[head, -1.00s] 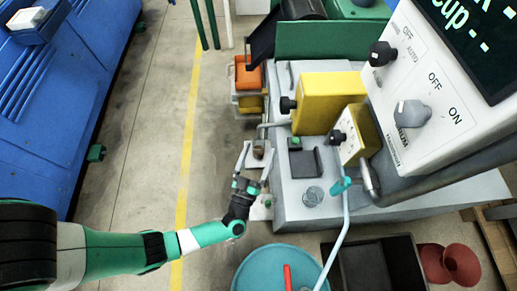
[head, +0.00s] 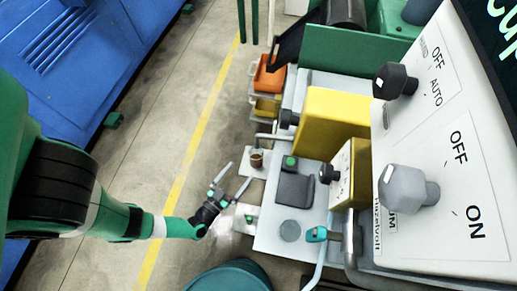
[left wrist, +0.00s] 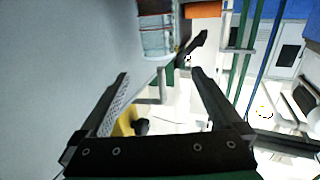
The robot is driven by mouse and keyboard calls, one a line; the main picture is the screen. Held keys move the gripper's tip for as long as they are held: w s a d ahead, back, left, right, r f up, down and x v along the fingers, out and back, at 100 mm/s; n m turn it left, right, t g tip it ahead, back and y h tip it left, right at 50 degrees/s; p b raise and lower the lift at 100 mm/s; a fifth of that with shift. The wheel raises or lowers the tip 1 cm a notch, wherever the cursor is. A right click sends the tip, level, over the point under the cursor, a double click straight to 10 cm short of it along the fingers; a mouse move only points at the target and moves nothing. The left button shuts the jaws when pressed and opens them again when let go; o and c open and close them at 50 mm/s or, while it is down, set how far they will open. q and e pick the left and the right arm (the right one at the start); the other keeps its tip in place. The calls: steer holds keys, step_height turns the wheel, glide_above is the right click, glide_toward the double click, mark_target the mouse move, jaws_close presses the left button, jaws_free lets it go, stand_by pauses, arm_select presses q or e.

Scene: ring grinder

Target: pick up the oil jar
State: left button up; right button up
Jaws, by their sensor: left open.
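A small jar with brown contents (head: 256,158), which looks like the oil jar, stands on a light ledge at the grinder's left side. My left gripper (head: 239,172) is open and empty. In the head view its fingers point up and right, just short of the jar at its lower left. The fingers also show wide apart in the left wrist view (left wrist: 158,75). My right gripper is not in view.
The grinder with its yellow housing (head: 328,120) rises right of the jar. Orange and yellow bins (head: 269,76) stand beyond it. A large control box (head: 440,150) fills the right side. A teal drum (head: 230,277) is at the bottom. The floor to the left is open.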

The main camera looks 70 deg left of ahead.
mark_target(252, 159)
arm_select(q)
steer(key=b+x, duration=0.2)
steer(key=x, duration=0.4)
steer(key=b+x, duration=0.2)
steer(key=x, duration=0.1)
steer(key=f+x, duration=0.1)
steer(key=x, duration=0.1)
steer(key=shift+d+b, duration=0.1)
steer(key=shift+b, duration=0.3)
steer(key=shift+w+r, duration=0.1)
steer(key=shift+w, duration=0.2)
steer(key=shift+s, duration=0.1)
steer(key=shift+c, duration=0.9)
jaws_close()
